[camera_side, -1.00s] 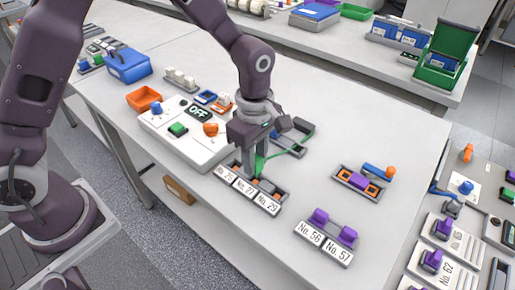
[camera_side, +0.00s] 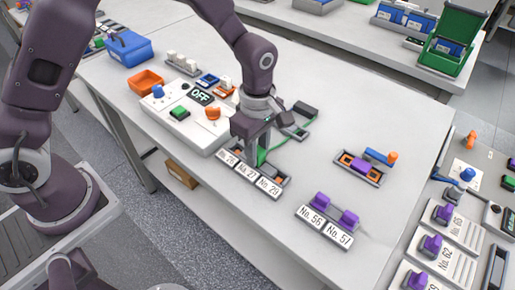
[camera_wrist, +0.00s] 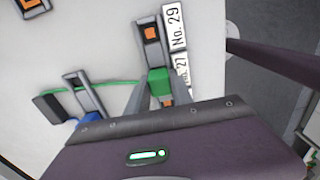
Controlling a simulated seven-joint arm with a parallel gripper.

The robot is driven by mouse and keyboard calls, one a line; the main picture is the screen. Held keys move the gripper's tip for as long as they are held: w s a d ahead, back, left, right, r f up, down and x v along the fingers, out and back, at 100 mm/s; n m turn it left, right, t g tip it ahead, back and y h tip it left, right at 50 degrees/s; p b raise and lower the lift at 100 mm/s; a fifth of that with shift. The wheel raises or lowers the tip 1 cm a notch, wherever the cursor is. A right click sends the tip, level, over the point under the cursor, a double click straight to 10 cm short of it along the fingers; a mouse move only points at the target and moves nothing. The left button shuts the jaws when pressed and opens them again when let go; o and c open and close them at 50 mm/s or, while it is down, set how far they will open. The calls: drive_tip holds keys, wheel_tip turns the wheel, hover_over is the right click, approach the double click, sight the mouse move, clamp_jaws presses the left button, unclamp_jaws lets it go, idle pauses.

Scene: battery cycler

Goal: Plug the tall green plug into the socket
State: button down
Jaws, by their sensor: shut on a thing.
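My gripper (camera_side: 256,150) is shut on the tall green plug (camera_wrist: 160,82), which shows between the fingertips in the wrist view. In the side view only a sliver of green (camera_side: 262,157) shows beside the fingers. The plug is at the grey socket strip (camera_wrist: 150,32) with the white labels No. 26, No. 27 and No. 29. One orange socket lies bare beside No. 29; a bit of orange shows below the plug near No. 27. I cannot tell how deep the plug sits. A green cable (camera_wrist: 110,85) runs from it to the left.
A grey holder (camera_side: 303,110) stands behind my gripper. The white panel (camera_side: 190,120) reading OFF, with coloured knobs, is to the left. Purple plugs (camera_side: 348,218) at No. 56 and No. 57 and an orange-socket block (camera_side: 358,165) are to the right, with bare table between.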

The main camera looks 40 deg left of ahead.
drive_tip(key=c, duration=1.1)
unclamp_jaws()
drive_tip(key=shift+o, duration=0.2)
drive_tip(key=shift+r, duration=0.35)
drive_tip(key=r, duration=0.7)
drive_tip(key=shift+s+a+r, duration=0.1)
drive_tip(key=shift+a+r, duration=0.15)
drive_tip(key=shift+r, duration=0.05)
drive_tip(key=s+a+r+m+t, duration=0.2)
drive_tip(key=s+a+r+m, duration=0.25)
drive_tip(key=r, duration=0.45)
drive_tip(key=s+a+r+m+t, duration=0.1)
drive_tip(key=s+a+r+m, duration=0.1)
drive_tip(key=s+m, duration=0.4)
drive_tip(key=s+a+r+m+t, duration=0.2)
drive_tip(key=s+a+r+m, duration=0.1)
drive_tip(key=s+m, duration=0.4)
drive_tip(key=s+a, duration=0.1)
drive_tip(key=s, duration=0.2)
drive_tip(key=shift+t, duration=0.3)
